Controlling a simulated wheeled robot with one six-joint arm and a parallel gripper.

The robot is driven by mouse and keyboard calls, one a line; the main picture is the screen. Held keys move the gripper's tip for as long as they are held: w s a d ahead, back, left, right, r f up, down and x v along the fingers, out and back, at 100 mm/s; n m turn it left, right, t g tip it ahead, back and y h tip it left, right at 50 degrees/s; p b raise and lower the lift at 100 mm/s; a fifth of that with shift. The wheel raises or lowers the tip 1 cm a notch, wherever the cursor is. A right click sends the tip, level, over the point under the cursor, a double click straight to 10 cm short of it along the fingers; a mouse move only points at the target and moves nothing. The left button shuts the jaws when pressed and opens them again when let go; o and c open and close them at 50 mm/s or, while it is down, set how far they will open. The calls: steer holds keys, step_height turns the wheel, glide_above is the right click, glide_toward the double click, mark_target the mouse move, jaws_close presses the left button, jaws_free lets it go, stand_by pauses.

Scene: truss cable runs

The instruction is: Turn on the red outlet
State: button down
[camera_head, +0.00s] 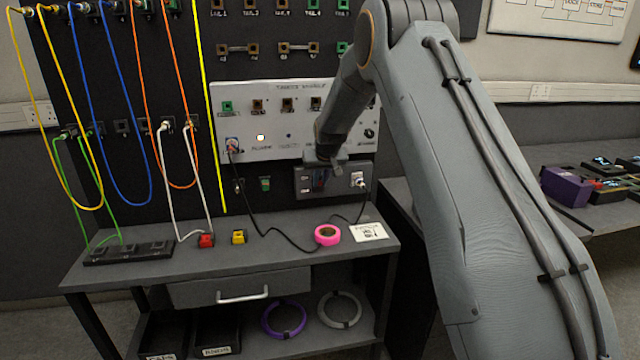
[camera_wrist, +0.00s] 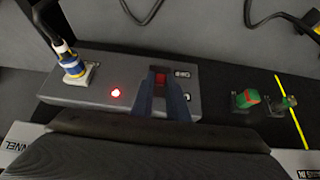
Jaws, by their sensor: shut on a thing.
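The grey outlet box (camera_head: 335,193) is fixed low on the dark wall panel, just above the bench. It also fills the middle of the wrist view (camera_wrist: 100,98). A red switch (camera_wrist: 159,78) sits on its face, partly hidden between the fingers. My gripper (camera_wrist: 161,84) is at the box, with its two fingers close on either side of the red switch and shut on it. A small red lamp (camera_wrist: 115,92) on the box glows. A blue and white plug (camera_wrist: 74,68) with a dark cable sits in a socket at the box's end.
A white panel (camera_head: 265,145) with sockets and knobs is above the box. A green switch (camera_wrist: 246,99) is beside the box. A pink tape roll (camera_head: 327,235), red block (camera_head: 206,240) and yellow block (camera_head: 239,237) lie on the bench (camera_head: 180,263). Coloured cables hang at the left.

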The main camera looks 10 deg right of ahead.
steer(key=shift+w+r, duration=0.15)
stand_by(0.4)
steer(key=c, duration=1.7)
jaws_free()
steer(key=shift+g, duration=0.3)
steer(key=shift+b+v, duration=1)
steer(key=shift+v, duration=2.85)
